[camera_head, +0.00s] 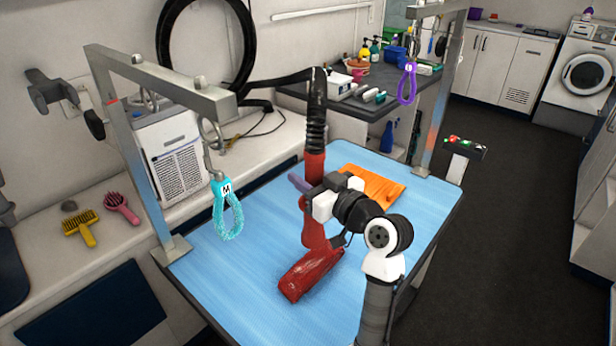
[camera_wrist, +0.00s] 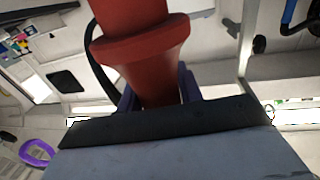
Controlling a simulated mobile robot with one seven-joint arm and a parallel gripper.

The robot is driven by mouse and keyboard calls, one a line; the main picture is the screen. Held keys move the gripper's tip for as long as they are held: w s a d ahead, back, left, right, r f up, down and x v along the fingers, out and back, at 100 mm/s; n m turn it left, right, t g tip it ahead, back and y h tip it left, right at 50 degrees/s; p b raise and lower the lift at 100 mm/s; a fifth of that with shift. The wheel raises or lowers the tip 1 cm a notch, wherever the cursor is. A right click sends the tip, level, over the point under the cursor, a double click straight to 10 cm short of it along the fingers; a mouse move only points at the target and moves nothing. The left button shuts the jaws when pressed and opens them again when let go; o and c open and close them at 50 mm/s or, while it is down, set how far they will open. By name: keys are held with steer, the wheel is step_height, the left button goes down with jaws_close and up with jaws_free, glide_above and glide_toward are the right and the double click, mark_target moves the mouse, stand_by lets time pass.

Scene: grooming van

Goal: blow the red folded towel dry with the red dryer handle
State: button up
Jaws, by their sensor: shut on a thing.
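The red dryer handle (camera_head: 314,167) hangs from a black ribbed hose and stands roughly upright over the blue table in the head view. My gripper (camera_head: 304,187) is shut on it; in the wrist view the red handle (camera_wrist: 145,55) runs between the two purple fingers. Its lower end points down toward the red folded towel (camera_head: 308,275), which lies on the front middle of the blue table top (camera_head: 255,245). My arm covers part of the handle. I cannot tell how wide the gap between handle and towel is.
An orange folded cloth (camera_head: 372,184) lies behind my wrist. A cyan loop (camera_head: 228,215) and a purple loop (camera_head: 407,85) hang from metal posts at the table's sides. A yellow brush (camera_head: 80,228) and a pink brush (camera_head: 121,208) lie on the left bench. The table's left front is clear.

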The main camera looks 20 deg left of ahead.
steer(key=shift+d, duration=0.1)
stand_by(0.4)
steer(key=w+d, duration=0.1)
steer(key=w+d+b, duration=0.1)
steer(key=d, duration=0.1)
steer(key=shift+d, duration=0.15)
stand_by(0.3)
steer(key=shift+r, duration=0.1)
stand_by(1.5)
step_height(320, 180, up, 5)
steer(key=p, duration=0.2)
steer(key=shift+p, duration=0.4)
steer(key=shift+w, duration=0.1)
stand_by(0.6)
